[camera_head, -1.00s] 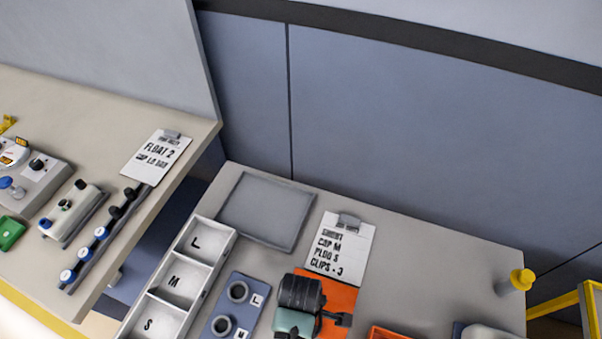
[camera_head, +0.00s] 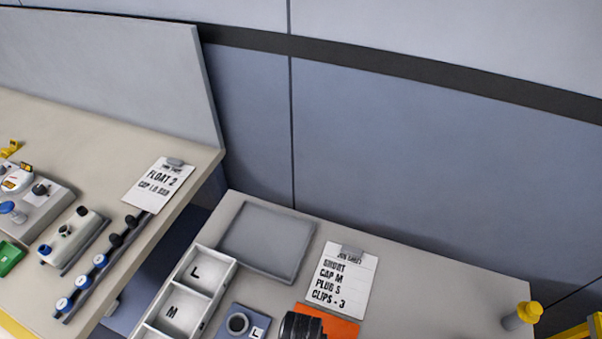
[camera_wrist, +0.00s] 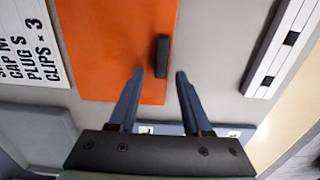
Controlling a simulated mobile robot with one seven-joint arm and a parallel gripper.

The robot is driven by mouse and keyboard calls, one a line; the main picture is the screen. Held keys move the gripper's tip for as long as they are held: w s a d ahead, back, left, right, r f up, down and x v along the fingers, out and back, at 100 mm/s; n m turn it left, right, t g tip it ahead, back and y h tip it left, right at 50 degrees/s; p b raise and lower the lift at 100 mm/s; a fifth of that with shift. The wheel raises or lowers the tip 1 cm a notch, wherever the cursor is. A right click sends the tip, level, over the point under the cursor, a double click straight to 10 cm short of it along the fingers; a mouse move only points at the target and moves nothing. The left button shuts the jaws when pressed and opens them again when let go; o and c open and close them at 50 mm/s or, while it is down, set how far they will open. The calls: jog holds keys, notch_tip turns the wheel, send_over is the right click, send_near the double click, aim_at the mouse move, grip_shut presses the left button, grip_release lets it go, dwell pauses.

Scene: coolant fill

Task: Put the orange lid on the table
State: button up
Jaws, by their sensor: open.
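The orange lid (camera_wrist: 110,45) is a flat orange panel with a black bar handle (camera_wrist: 162,57). It appears to lie flat on the grey table (camera_head: 420,300), beside the job sheet. In the head view only a corner of the orange lid (camera_head: 343,326) shows at the bottom edge, partly behind my dark wrist. My gripper (camera_wrist: 158,74) is open and empty in the wrist view. Its two blue fingertips are apart, one on each side of the handle's near end. I cannot tell how high they are above the lid.
A job sheet on a clipboard (camera_head: 341,280) lies beside the lid. A grey tray (camera_head: 268,240), a white bin (camera_head: 237,262) marked L and M, and a blue holder (camera_head: 222,322) are to the left. A yellow-topped post (camera_head: 522,315) stands at right. Another bench (camera_head: 105,125) is at far left.

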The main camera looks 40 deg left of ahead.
notch_tip(320, 180, up, 12)
jog(key=w+r+m+t+y, duration=0.2)
jog(key=w+r+m+t, duration=0.55)
jog(key=w+r, duration=1.05)
jog(key=w+d+r+m+t, duration=0.1)
jog(key=w+r+m+t, duration=0.15)
jog(key=r, duration=0.45)
jog(key=w+d+r+m+t, duration=0.1)
jog(key=w+r+t, duration=0.25)
jog(key=r, duration=0.45)
jog(key=s+d+r+m+t, duration=0.1)
jog(key=d+r+m+t, duration=0.15)
jog(key=r, duration=0.55)
jog(key=s+d+r+m+t, duration=0.15)
jog(key=r+t, duration=0.25)
jog(key=r, duration=0.4)
jog(key=s+d+r+m+t, duration=0.2)
jog(key=s+r, duration=0.1)
jog(key=r, duration=0.3)
jog(key=s+d+r+m+t+h, duration=0.1)
jog(key=s+d+r+m+t, duration=0.1)
jog(key=r, duration=0.4)
jog(key=s+d+r+m+t+h, duration=0.1)
jog(key=s+d+r+m+t, duration=0.1)
jog(key=s+r, duration=0.3)
jog(key=shift+r+t, duration=0.65)
jog(key=shift+t, duration=0.05)
